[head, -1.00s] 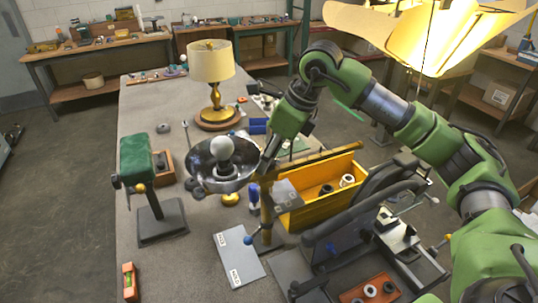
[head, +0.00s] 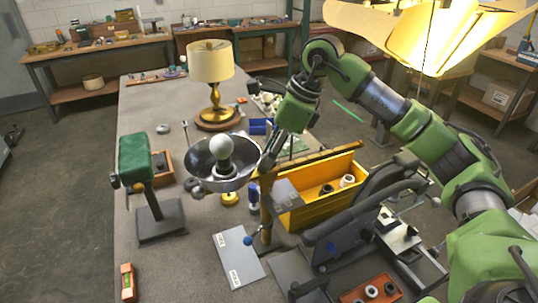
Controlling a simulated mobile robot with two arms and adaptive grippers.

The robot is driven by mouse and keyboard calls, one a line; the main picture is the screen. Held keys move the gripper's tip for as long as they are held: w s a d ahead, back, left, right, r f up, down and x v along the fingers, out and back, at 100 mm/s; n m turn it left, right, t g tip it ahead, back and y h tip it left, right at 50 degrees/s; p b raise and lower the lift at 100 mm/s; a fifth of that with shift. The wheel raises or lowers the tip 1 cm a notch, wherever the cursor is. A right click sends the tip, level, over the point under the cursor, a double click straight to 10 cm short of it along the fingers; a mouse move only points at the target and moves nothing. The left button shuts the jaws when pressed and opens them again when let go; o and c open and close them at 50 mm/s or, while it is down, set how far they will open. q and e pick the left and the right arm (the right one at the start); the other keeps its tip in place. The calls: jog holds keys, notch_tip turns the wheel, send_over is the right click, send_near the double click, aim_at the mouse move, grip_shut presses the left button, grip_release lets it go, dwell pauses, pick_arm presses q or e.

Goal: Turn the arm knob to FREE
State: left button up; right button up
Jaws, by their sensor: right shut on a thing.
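My right gripper (head: 268,166) reaches down to the right rim of a metal bowl shade (head: 205,172) with a white bulb (head: 221,146). Its fingers are shut at the near end of a brass lamp arm (head: 325,158), by the shade; the exact grip spot is small and partly hidden. The arm runs back right from the top of a brass post. A blue ball knob (head: 248,241) sticks out low on the post, apart from the gripper. My left gripper is out of view.
A yellow bin (head: 305,215) with several parts stands right of the post. A green-padded stand (head: 135,158) is at left and an orange level (head: 128,282) at front left. The front-left bench top is mostly clear.

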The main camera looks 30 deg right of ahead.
jog(key=o, duration=0.8)
jog(key=v, duration=1.2)
